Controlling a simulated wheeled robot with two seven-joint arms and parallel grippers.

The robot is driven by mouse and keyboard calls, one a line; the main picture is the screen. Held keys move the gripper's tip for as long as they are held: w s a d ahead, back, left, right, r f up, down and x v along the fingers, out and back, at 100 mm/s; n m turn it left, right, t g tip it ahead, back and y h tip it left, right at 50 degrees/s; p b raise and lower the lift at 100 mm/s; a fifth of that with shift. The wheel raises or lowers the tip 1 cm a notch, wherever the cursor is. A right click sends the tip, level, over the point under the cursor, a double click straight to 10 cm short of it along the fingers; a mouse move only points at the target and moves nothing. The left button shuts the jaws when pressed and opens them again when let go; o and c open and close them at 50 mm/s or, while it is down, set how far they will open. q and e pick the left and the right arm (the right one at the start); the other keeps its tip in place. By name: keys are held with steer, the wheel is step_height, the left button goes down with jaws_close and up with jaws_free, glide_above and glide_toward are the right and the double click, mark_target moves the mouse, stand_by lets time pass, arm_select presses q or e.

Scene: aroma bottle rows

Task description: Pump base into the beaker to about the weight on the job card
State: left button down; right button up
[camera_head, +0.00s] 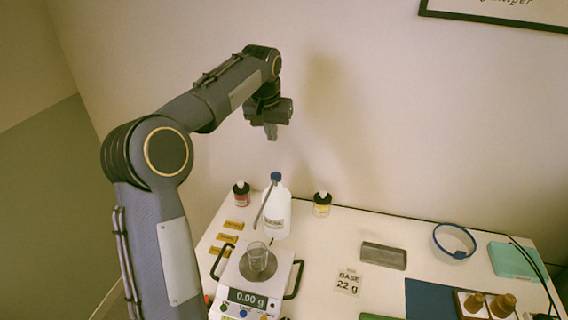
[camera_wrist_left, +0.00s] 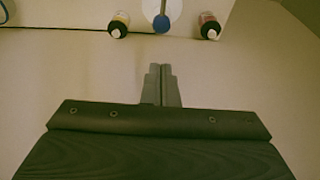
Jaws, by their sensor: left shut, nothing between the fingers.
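The beaker (camera_head: 258,262) is clear glass and stands on the round pan of the scale (camera_head: 243,299), whose display reads 0.00 g. The base bottle (camera_head: 277,212) is white with a blue pump top and a spout tube slanting down toward the beaker. Its blue top also shows in the left wrist view (camera_wrist_left: 161,23). The job card (camera_head: 347,282) reads BASE 22 g and lies right of the scale. My left gripper (camera_head: 271,132) is shut and empty, high above the bottle and apart from it. My right gripper is not in view.
A red-labelled bottle (camera_head: 241,194) and a yellow-labelled bottle (camera_head: 322,203) flank the base bottle. Orange tags (camera_head: 231,239) lie at left. A grey block (camera_head: 383,256), a blue ring (camera_head: 454,241), a teal case (camera_head: 513,260) and brown bottles (camera_head: 502,305) occupy the right side.

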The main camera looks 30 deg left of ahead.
mark_target(276, 175)
arm_select(q)
steer(key=x, duration=0.4)
steer(key=p+x, duration=0.1)
steer(key=x, duration=0.4)
steer(key=s+p+x, duration=0.1)
steer(key=x, duration=0.3)
steer(key=shift+d+f, duration=0.1)
steer(key=shift+f, duration=0.4)
step_height(276, 175, down, 2)
steer(key=shift+f+b, duration=0.1)
steer(key=shift+b, duration=0.7)
steer(key=shift+s, duration=0.1)
